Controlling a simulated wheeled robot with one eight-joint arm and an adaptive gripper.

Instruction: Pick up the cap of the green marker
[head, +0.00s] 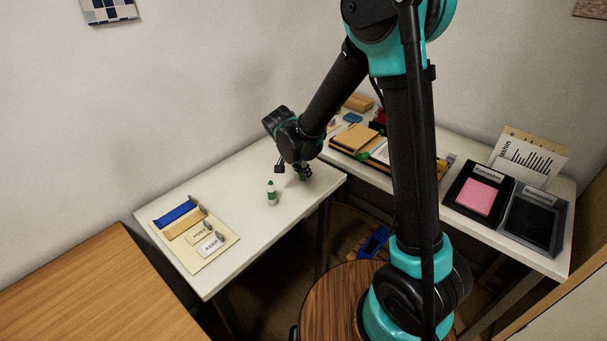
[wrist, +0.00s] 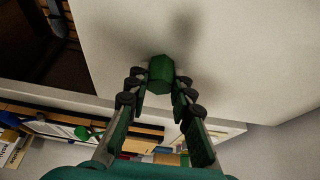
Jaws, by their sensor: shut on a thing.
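In the wrist view my gripper (wrist: 160,84) is shut on a green faceted cap (wrist: 161,70), held between the fingertips. In the head view the cap is mostly hidden by the dark fingers. I cannot tell whether the cap touches the table.
A beige board (head: 193,239) with blue, tan and labelled pieces lies at the table's left. A second table (head: 440,214) at right holds a pink pad tray (head: 476,197), a dark tray (head: 531,221) and stationery. White tabletop (head: 235,190) around the marker is clear.

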